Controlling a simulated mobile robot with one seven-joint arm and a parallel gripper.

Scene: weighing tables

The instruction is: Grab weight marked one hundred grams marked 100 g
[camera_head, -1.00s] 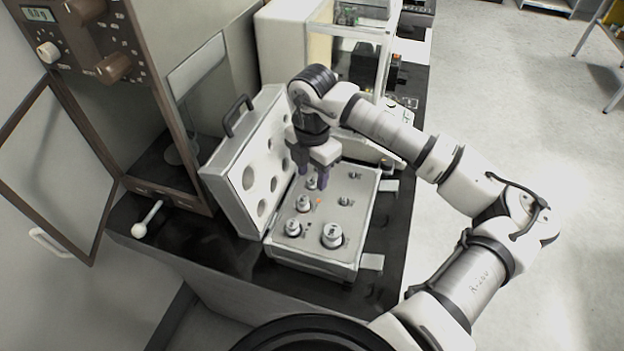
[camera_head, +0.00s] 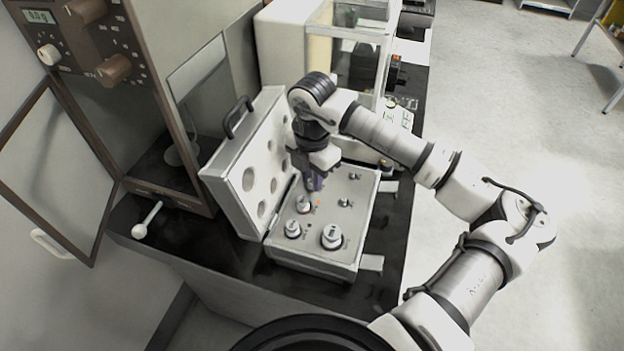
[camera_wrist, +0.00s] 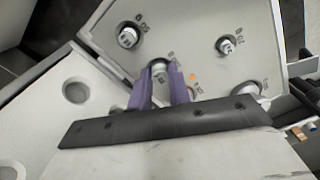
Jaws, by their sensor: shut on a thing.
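My gripper (camera_head: 314,183) reaches down into the open weight case, over the hinge-side back part of its tray. In the wrist view the two purple fingers (camera_wrist: 162,80) are shut on a small metal weight (camera_wrist: 159,68), one finger on each side. The weight is at its tray place, and I cannot tell whether it is lifted. The print beside it is too small and partly hidden to read as 100 g. In the head view the gripper hides this weight.
The case tray (camera_head: 312,257) holds several other weights, including a large one (camera_head: 332,237) and one close in front of the gripper (camera_head: 303,204). The open lid (camera_head: 236,186) stands on the left. A glass-sided balance (camera_head: 345,50) stands behind.

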